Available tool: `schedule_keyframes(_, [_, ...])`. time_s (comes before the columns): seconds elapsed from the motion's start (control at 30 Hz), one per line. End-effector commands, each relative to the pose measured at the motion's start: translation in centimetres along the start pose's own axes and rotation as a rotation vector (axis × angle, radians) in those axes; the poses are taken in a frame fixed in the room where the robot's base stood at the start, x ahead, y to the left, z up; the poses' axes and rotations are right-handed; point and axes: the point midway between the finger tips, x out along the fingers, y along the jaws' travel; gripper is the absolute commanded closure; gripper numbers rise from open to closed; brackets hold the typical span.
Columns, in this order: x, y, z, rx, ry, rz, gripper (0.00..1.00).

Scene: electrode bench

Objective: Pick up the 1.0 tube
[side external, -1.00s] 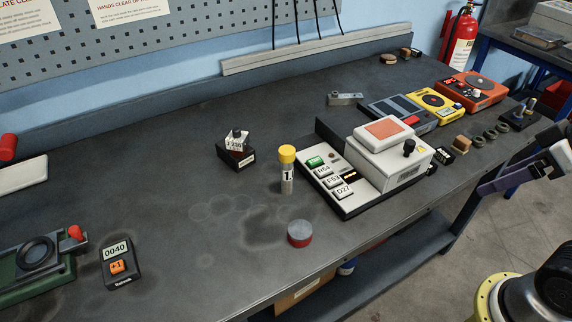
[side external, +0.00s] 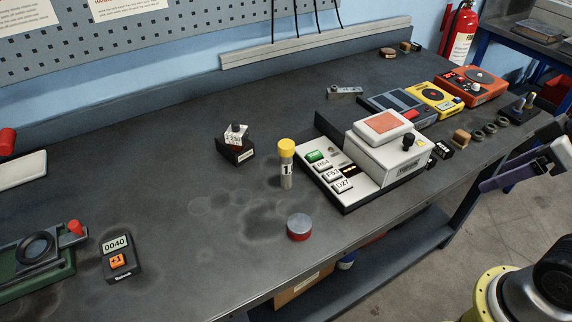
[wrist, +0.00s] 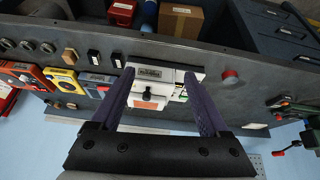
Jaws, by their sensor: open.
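The tube marked 1 (side external: 286,168) stands upright on the bench in the side external view, with a yellow cap and a clear body. It is just left of the white keyed machine (side external: 380,158). My gripper (side external: 520,170) is at the right edge of that view, beyond the bench's front edge and well away from the tube. In the wrist view my gripper (wrist: 160,75) is open and empty, its two purple fingers apart with the machine seen between them. I cannot make out the tube in the wrist view; the right finger covers part of that area.
A red-and-grey puck (side external: 299,229) lies in front of the tube. A small black block with a label (side external: 235,147) is behind it to the left. A counter (side external: 119,260) and a green device (side external: 38,262) stand at left. Yellow (side external: 434,100) and orange (side external: 472,87) units stand at right.

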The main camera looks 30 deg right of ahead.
Motion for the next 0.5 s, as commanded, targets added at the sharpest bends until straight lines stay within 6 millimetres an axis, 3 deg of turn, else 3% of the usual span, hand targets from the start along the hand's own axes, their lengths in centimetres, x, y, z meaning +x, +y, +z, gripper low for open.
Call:
schedule_keyframes(0.07, [-0.4, 0.0, 0.1, -0.078, -0.015, -0.002, 0.21])
schedule_keyframes(0.17, [-2.4, 0.1, -1.7, -0.218, 0.0, 0.0, 0.21])
schedule_keyframes(0.37, [-5.7, 0.0, -7.3, -0.512, -0.024, -0.02, 0.21])
schedule_keyframes(0.5, [-7.2, -0.7, -12.4, -0.739, -0.055, -0.056, 0.21])
